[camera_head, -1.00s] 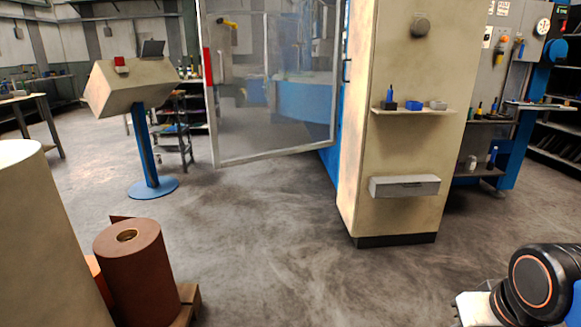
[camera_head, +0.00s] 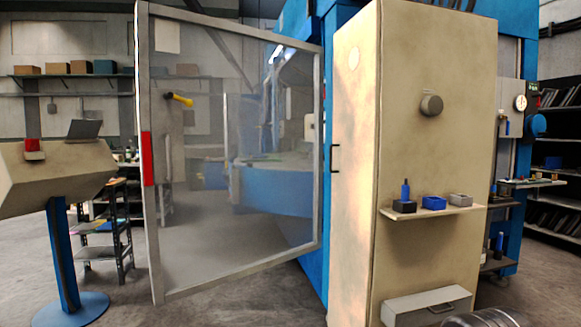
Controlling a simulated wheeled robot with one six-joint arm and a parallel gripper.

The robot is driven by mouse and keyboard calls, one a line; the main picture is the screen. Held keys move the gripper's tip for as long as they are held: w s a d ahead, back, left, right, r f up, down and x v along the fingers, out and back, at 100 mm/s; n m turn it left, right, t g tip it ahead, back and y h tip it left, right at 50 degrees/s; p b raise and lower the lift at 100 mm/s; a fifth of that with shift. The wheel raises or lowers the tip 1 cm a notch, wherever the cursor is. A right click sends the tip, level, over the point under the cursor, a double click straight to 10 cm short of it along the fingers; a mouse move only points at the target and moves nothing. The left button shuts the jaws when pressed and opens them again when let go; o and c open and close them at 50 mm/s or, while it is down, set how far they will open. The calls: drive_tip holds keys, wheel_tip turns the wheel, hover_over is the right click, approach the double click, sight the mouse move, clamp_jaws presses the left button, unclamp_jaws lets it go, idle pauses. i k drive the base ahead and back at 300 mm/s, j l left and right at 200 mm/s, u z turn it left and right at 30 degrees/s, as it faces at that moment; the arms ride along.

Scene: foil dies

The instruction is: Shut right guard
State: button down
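The guard (camera_head: 232,270) is a clear panel in a grey metal frame and stands swung open at the middle left. Its right edge meets the blue machine (camera_head: 314,255) beside the beige cabinet. Its free left edge carries a red strip (camera_head: 147,158) and stands out toward me. The blue and grey machine parts show through the panel. Part of my arm shows at the bottom right edge, but my gripper is not in view.
The beige cabinet (camera_head: 355,230) stands right of the guard, with a small shelf (camera_head: 435,211) and a grey box (camera_head: 425,306) sticking out. A beige console (camera_head: 60,178) on a blue post (camera_head: 62,255) stands left.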

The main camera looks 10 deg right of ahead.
sight(160, 120)
drive_tip(key=i+j+u, duration=0.15)
drive_tip(key=i+j, duration=0.25)
drive_tip(key=i+u, duration=0.2)
drive_tip(key=i, duration=0.3)
drive_tip(key=i+u, duration=0.2)
drive_tip(key=i, duration=0.25)
drive_tip(key=i+l+u, duration=0.15)
drive_tip(key=i, duration=0.3)
drive_tip(key=i+l+u, duration=0.2)
drive_tip(key=i, duration=0.3)
